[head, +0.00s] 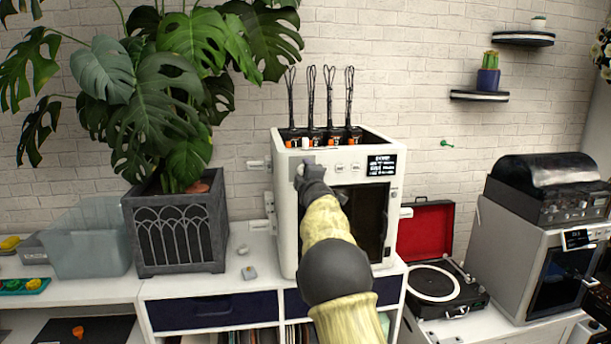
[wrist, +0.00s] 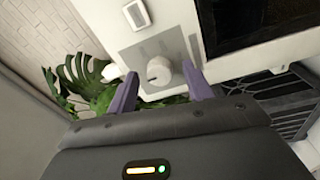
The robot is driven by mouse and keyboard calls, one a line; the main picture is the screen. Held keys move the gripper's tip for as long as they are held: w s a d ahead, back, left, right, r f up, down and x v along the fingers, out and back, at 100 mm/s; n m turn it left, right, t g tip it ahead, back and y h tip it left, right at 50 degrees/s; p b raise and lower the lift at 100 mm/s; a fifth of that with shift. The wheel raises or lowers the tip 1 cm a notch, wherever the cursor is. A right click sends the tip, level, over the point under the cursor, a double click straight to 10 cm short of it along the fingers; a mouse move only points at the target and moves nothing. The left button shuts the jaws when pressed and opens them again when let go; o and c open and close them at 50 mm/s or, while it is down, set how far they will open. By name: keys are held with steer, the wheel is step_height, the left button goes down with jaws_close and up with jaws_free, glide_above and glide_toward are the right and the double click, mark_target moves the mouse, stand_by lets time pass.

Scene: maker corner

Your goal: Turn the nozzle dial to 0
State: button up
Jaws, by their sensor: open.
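The white printer (head: 286,235) stands on the cabinet, with a small lit screen (head: 381,165) at its upper right front. My gripper (head: 307,172) is at the upper left of its front and hides most of the control panel there. In the wrist view a round pale dial (wrist: 158,70) sits on a grey panel (wrist: 150,46). My gripper (wrist: 160,72) is open, with one purple finger on each side of the dial. I cannot tell whether the fingers touch it. The dial's marks and setting are not readable.
A small white rectangular part (wrist: 135,14) sits near the dial's panel. A large potted plant (head: 180,235) stands left of the printer. A record player (head: 435,285) with a red-lined lid is to the right. Small items lie on the cabinet top.

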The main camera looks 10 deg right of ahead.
steer(key=shift+s, duration=0.1)
steer(key=s+f+b, duration=0.1)
steer(key=s+b, duration=0.4)
steer(key=s, duration=1.2)
steer(key=shift+d, duration=0.35)
steer(key=shift+f, duration=0.15)
steer(key=s+d+f+m+g+h, duration=0.1)
steer(key=s+f+m+g, duration=0.4)
steer(key=f, duration=0.4)
steer(key=s+d+f+m+g+h, duration=0.1)
steer(key=s+f+m+g, duration=0.25)
steer(key=s+f, duration=0.5)
steer(key=s+a+f+m+g+y, duration=0.1)
steer(key=s+f+m+g, duration=0.3)
steer(key=s+f, duration=0.45)
steer(key=s+a+f+m+g, duration=0.2)
steer(key=s+f+m+g, duration=0.3)
steer(key=s, duration=0.7)
step_height(320, 180, up, 18)
steer(key=n+t+p, duration=0.1)
steer(key=p, duration=1.7)
steer(key=shift+w, duration=0.15)
